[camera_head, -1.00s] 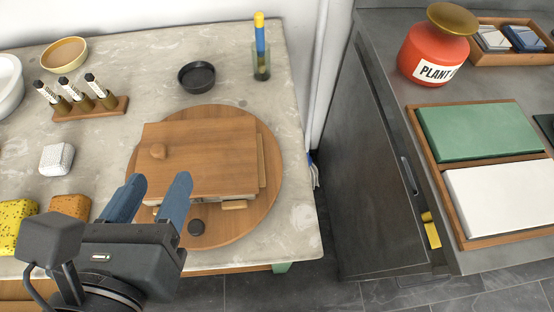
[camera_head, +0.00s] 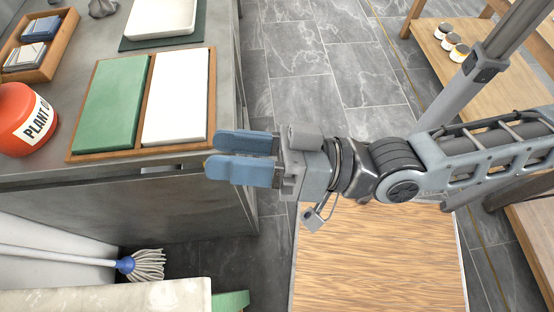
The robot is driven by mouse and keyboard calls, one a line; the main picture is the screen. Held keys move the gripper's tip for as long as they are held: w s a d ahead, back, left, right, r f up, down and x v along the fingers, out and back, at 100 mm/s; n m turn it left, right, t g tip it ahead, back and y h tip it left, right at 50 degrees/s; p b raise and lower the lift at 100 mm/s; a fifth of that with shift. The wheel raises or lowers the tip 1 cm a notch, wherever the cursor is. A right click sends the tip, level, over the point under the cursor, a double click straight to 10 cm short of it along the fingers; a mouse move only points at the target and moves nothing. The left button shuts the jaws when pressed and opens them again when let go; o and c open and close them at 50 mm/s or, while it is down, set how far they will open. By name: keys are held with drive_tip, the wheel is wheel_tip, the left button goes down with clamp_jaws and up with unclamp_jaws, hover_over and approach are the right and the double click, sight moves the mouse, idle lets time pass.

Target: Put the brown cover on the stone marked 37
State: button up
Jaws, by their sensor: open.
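My gripper (camera_head: 213,154) is open and empty. Its two blue fingers point left, near the front edge of the grey counter, beside a board with a green and a white slab. Neither the brown cover nor a stone marked 37 is in view now. Only a corner of the pale stone table (camera_head: 150,299) shows at the lower left.
The grey counter (camera_head: 180,182) holds the green slab (camera_head: 112,103), white slab (camera_head: 176,97), red bottle (camera_head: 22,120), wooden tray (camera_head: 57,52) and white tray (camera_head: 160,18). A mop (camera_head: 145,265) lies below. A shelf with jars (camera_head: 452,42) stands right. Floor shows between.

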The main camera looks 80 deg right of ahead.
drive_tip(key=s+d+f+n+g+h, duration=0.1)
drive_tip(key=s+f+n+g, duration=0.3)
drive_tip(key=s+f+g, duration=0.1)
drive_tip(key=shift+s+d+f+n+h, duration=0.4)
drive_tip(key=shift+s+f, duration=0.1)
drive_tip(key=shift+s, duration=0.7)
